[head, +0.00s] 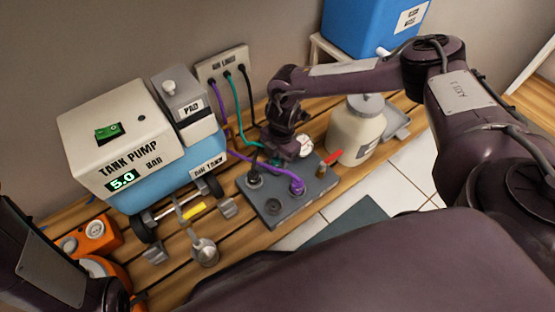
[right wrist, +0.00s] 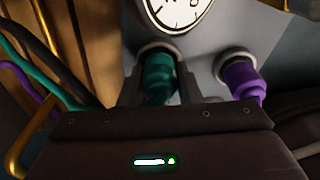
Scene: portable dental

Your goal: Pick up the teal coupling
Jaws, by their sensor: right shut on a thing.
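The teal coupling (right wrist: 160,75) shows in the right wrist view between the two fingers of my right gripper (right wrist: 160,90). Its far end meets a round metal port on the grey manifold block (right wrist: 213,50); I cannot tell whether it is fully seated. In the head view my right gripper (head: 280,158) reaches down over the back of the block (head: 275,212) and mostly hides the coupling. The gripper is shut on the coupling. A teal hose (head: 236,125) runs from the wall plate toward it. My left gripper is out of view; only part of my left arm shows at lower left.
A purple coupling (head: 297,187) and a black one (head: 254,181) sit on the block beside the gripper. A white gauge (right wrist: 175,12) and a red-handled valve (head: 332,158) are close by. A cream jar (head: 355,135) stands right, the tank pump (head: 110,135) left.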

